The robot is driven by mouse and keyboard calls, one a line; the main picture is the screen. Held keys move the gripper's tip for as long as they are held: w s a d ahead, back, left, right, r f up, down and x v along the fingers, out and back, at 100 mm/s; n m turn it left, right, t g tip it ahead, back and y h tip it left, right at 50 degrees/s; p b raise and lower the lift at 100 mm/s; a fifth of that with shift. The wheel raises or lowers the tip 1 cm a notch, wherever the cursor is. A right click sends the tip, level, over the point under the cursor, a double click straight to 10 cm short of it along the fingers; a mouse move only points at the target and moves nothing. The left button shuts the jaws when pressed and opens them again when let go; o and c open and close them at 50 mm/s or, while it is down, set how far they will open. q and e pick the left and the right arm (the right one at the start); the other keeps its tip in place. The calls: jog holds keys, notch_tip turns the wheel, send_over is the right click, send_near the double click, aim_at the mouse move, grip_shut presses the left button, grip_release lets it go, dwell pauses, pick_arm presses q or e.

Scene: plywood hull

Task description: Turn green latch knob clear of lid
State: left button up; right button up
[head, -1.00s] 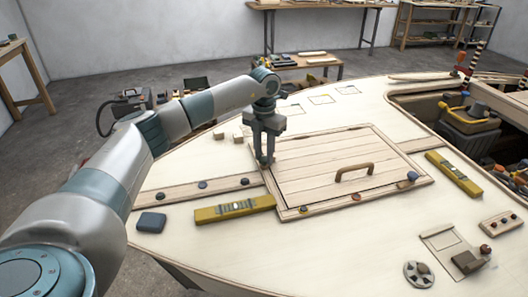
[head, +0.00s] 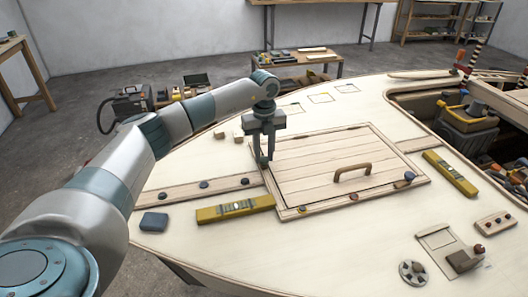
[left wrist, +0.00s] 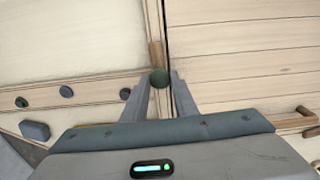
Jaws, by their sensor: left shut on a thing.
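The wooden lid (head: 318,168) lies flat in its frame on the pale plywood deck, with a brown bar handle (head: 351,172) on it. My left gripper (head: 264,160) points down at the lid's left edge and is shut on the green latch knob (left wrist: 159,77). In the left wrist view the dark green knob sits between the two fingertips, beside the gap along the lid's edge. A short wooden piece (left wrist: 156,54) shows just beyond the knob, along the frame. In the head view the fingers mostly hide the knob. My right gripper is not in view.
A yellow level (head: 236,208) lies left of the lid's near corner, another (head: 450,172) to its right. A blue block (head: 154,222) and small dark knobs sit at left. A blue knob (head: 409,176) is at the lid's right edge. An open hatch (head: 440,110) is at back right.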

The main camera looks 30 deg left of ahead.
aim_at(264, 158)
pick_arm(q)
jog(key=shift+r+n, duration=0.15)
jog(key=shift+n, duration=0.75)
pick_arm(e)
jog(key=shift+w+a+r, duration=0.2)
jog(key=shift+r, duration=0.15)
pick_arm(q)
jog(key=o, duration=1.1)
jog(key=shift+r, duration=0.4)
notch_tip(264, 158, up, 16)
jog(key=shift+r+b, duration=0.25)
jog(key=shift+b, duration=0.9)
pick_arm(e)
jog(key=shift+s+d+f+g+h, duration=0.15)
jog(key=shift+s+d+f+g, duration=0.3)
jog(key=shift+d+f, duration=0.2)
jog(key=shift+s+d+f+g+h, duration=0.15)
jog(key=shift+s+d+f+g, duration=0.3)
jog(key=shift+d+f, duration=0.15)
